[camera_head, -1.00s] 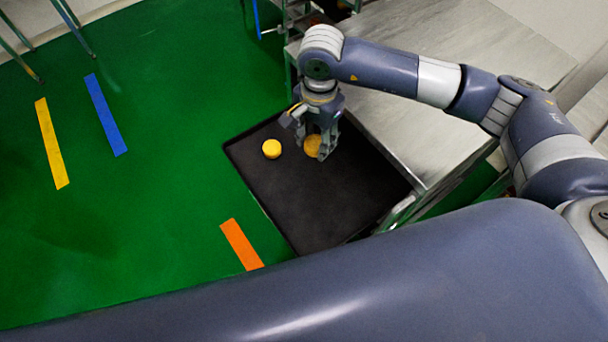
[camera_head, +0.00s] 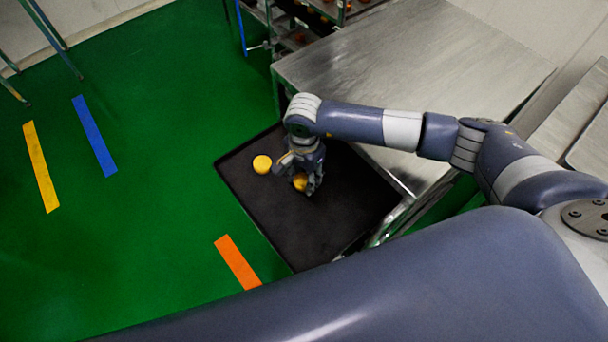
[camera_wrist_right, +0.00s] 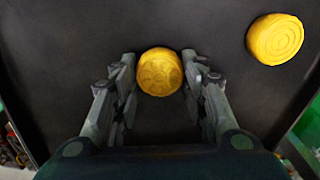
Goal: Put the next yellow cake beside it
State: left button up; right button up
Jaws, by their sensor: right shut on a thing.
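One yellow round cake (camera_head: 262,165) sits on the black tray (camera_head: 320,230), near its far left corner. It also shows at the upper right of the right wrist view (camera_wrist_right: 275,39). My right gripper (camera_head: 302,188) is shut on a second yellow cake (camera_wrist_right: 160,72), with a finger on each side of it. In the head view this held cake (camera_head: 300,182) is partly hidden by the fingers, to the right of and nearer than the first cake, with a gap between them. I cannot tell whether it touches the tray. My left gripper is not in view.
A metal table (camera_head: 420,60) stands along the tray's right and far side. A rack with shelves (camera_head: 300,35) stands behind. The near part of the tray is bare. Green floor with coloured tape strips lies to the left.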

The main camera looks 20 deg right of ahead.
aim_at(304, 179)
jog(key=shift+f+b, duration=0.2)
jog(key=shift+b, duration=0.1)
jog(key=o, duration=1)
jog(key=shift+r, duration=0.1)
jog(key=shift+o, duration=0.2)
notch_tip(304, 179, up, 12)
jog(key=shift+r, duration=0.15)
